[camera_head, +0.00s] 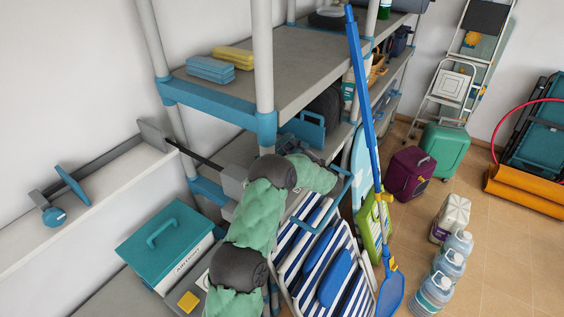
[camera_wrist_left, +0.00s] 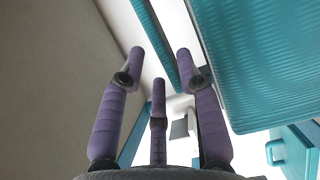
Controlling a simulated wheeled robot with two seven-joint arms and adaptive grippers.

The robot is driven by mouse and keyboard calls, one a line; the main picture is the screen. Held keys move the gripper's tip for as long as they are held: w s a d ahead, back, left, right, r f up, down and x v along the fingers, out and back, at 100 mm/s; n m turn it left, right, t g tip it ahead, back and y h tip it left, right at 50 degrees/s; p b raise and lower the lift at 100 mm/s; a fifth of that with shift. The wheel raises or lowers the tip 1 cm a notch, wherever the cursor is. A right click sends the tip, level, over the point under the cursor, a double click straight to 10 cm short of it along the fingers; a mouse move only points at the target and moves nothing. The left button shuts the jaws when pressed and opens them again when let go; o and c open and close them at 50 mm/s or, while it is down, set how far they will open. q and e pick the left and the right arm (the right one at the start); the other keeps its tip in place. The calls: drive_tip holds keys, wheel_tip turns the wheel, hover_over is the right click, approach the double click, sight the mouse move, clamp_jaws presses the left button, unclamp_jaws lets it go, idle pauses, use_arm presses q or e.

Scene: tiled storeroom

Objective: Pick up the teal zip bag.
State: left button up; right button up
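A teal bag with a handle (camera_head: 305,129), which looks like the zip bag, stands on the middle shelf behind the front post. My left arm, in green sleeves, reaches up to that shelf in the head view; its fingers are hidden there. In the left wrist view my left gripper (camera_wrist_left: 160,65) has its purple fingers spread, with nothing held between them. A teal thing with a handle (camera_wrist_left: 290,152) shows at that view's lower right, apart from the fingers; I cannot tell whether it is the same bag. My right gripper is not in view.
The shelf post (camera_head: 263,60) and upper shelf (camera_head: 300,55) stand close to the arm. A teal lidded box (camera_head: 165,238) sits lower left. A blue pole (camera_head: 362,90) and striped folding chair (camera_head: 318,265) stand in front. A ribbed teal surface (camera_wrist_left: 260,60) is near the fingers.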

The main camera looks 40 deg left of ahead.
sight(284, 141)
use_arm(q)
drive_tip(key=x, duration=0.4)
drive_tip(key=shift+w+a, duration=0.1)
drive_tip(key=shift+w, duration=0.15)
clamp_jaws()
drive_tip(key=shift+w+r, duration=0.1)
drive_tip(key=shift+r, duration=0.2)
drive_tip(key=shift+r, duration=0.1)
